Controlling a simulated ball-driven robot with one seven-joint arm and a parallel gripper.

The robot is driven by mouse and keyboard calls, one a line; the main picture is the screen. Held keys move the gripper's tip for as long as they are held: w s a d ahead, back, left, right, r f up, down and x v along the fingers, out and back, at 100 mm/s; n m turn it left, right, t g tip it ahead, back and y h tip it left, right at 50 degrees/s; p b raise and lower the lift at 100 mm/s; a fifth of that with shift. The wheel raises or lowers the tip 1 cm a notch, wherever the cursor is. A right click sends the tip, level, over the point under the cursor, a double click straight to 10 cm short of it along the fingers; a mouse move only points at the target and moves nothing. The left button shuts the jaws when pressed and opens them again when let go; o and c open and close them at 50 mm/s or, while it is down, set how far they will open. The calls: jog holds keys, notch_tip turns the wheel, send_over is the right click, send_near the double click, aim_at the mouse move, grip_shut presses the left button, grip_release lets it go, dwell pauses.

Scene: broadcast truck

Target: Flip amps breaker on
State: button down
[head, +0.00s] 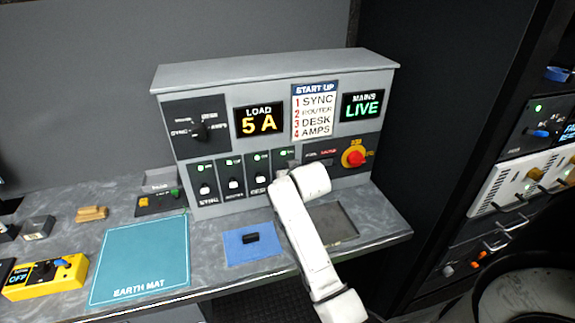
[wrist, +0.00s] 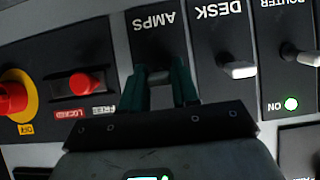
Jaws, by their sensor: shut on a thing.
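The amps breaker (wrist: 158,76) is the end switch of a row on the console, marked AMPS in the upside-down wrist view. My gripper (wrist: 160,88) has its two dark green fingers closed on either side of its lever. The gripper covers the lamp area of this breaker in the wrist view. In the head view my white arm hides most of the amps breaker (head: 283,155). The desk breaker (wrist: 236,69) is beside it, and the router breaker (wrist: 307,57) shows a green lamp marked ON.
A red knob on a yellow ring (head: 354,157) and a red FREE/LOCKED switch (wrist: 85,84) are close beside the amps breaker. The START UP card (head: 315,112) lists SYNC, ROUTER, DESK, AMPS. The mains display (head: 362,106) reads LIVE. A blue mat (head: 235,252) holds a black piece.

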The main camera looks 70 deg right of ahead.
jog(key=shift+w+r+g+y+p, duration=0.15)
jog(key=shift+g+y+p, duration=0.25)
jog(key=shift+p, duration=0.5)
jog(key=c, duration=0.9)
grip_release()
jog(key=b+v, duration=0.1)
jog(key=v, duration=0.9)
jog(key=shift+s+a+r, duration=0.15)
jog(key=shift+s+r, duration=0.05)
jog(key=shift+s, duration=0.15)
